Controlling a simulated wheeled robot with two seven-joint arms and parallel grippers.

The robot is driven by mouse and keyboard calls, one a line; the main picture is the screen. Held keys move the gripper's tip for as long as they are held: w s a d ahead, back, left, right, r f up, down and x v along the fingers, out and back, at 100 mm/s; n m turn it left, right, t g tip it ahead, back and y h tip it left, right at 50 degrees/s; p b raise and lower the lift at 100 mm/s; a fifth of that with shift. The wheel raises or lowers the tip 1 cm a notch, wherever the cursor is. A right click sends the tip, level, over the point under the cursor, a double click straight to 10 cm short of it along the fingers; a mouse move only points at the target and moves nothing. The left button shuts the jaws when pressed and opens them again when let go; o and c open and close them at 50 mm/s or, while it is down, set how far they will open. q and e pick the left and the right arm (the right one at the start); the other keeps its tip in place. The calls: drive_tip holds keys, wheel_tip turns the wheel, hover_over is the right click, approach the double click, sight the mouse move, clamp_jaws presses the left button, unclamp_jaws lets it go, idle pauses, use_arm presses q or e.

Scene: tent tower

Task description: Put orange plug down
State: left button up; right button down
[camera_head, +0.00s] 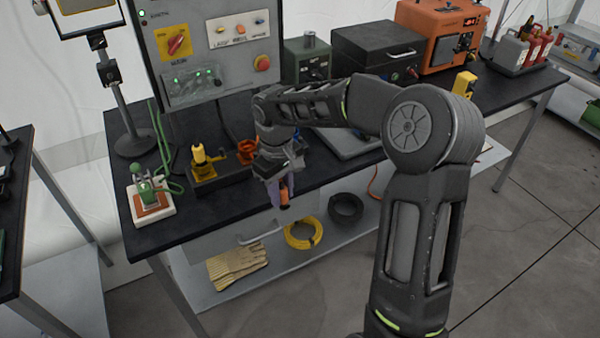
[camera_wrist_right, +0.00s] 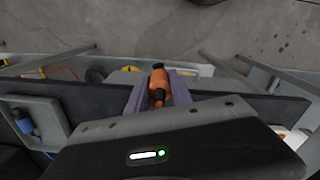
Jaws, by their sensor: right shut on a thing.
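My right gripper (camera_head: 283,194) hangs just off the front edge of the black table (camera_head: 220,214), over the lower shelf. It is shut on the orange plug (camera_head: 284,200), which shows as a small orange piece below the fingers. In the right wrist view the orange plug (camera_wrist_right: 157,86) sits between the two purple-grey fingers, its dark tip pointing away from the wrist. A yellow plug (camera_head: 201,156) stands upright in a dark block on the table. An orange socket piece (camera_head: 247,151) is beside it. My left gripper does not show in either view.
A control panel (camera_head: 205,45) rises behind. The lower shelf (camera_head: 215,296) holds gloves (camera_head: 237,266), a yellow cable coil (camera_head: 303,232) and a black coil (camera_head: 346,208). The tabletop's front left strip is clear.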

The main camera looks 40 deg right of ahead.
drive_tip(key=s+a+f+m, duration=0.1)
drive_tip(key=a+f+m, duration=0.1)
drive_tip(key=a+f, duration=1)
wheel_tip(320, 180, down, 3)
drive_tip(key=shift+a+f, duration=0.1)
drive_tip(key=shift+a, duration=0.05)
drive_tip(key=shift+a, duration=0.1)
